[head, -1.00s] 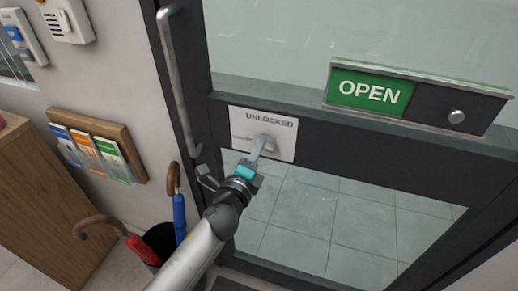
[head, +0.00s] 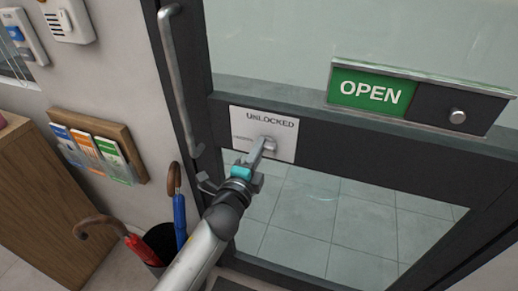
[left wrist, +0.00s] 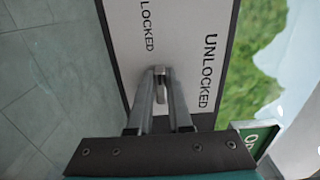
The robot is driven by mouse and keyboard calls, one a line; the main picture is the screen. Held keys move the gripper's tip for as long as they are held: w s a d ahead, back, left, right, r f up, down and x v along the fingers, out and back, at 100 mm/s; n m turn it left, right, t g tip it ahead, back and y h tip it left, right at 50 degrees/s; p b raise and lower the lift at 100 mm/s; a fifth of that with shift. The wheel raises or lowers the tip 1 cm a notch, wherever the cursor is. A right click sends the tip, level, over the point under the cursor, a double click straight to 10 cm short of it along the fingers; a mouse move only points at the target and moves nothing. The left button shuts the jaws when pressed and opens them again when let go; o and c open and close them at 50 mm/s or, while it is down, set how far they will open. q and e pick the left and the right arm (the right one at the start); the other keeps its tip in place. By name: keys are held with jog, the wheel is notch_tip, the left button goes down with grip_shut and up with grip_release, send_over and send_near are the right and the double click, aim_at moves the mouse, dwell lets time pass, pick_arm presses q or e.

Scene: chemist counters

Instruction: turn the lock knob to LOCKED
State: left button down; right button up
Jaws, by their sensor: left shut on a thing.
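The white lock plate (head: 285,152) is on the door's dark middle rail. It reads UNLOCKED along its top, with a smaller label at its left; in the left wrist view the plate (left wrist: 182,35) shows both LOCKED and UNLOCKED. The lock knob (left wrist: 161,72) is a small metal piece on the plate. My left gripper (head: 268,143) reaches it from below left, and its fingers (left wrist: 160,85) are shut on the knob from both sides. In the head view the fingers mostly hide the knob, and I cannot tell its exact angle. My right gripper is not in view.
A green OPEN sign (head: 371,93) with a round slider knob sits right of the plate on the door. A long vertical door handle (head: 181,85) is at the left. Umbrellas (head: 180,219) in a black stand and a leaflet rack (head: 97,143) are farther left.

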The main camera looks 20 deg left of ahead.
pick_arm(q)
jog(key=c, duration=0.8)
grip_release()
jog(key=shift+c, duration=0.2)
jog(key=s+b, duration=0.1)
jog(key=s, duration=1.4)
jog(key=shift+a, duration=0.25)
jog(key=s+f+n+g, duration=0.3)
jog(key=f, duration=0.8)
jog(key=s+d+f+n+g, duration=0.1)
jog(key=s+f+n+g, duration=0.15)
jog(key=f, duration=0.75)
jog(key=s+f+n+g, duration=0.3)
jog(key=f, duration=0.8)
jog(key=s+a+f+n+g, duration=0.2)
jog(key=s+f+n+g, duration=0.1)
jog(key=s+f, duration=0.5)
jog(key=s+a+f+n+g, duration=0.1)
jog(key=s+f+n+g, duration=0.3)
jog(key=s+f, duration=0.4)
jog(key=s+g, duration=0.1)
jog(key=s, duration=0.6)
jog(key=shift+s+a+f+y, duration=0.2)
jog(key=shift+a+f+y, duration=0.1)
jog(key=shift+a+f, duration=0.05)
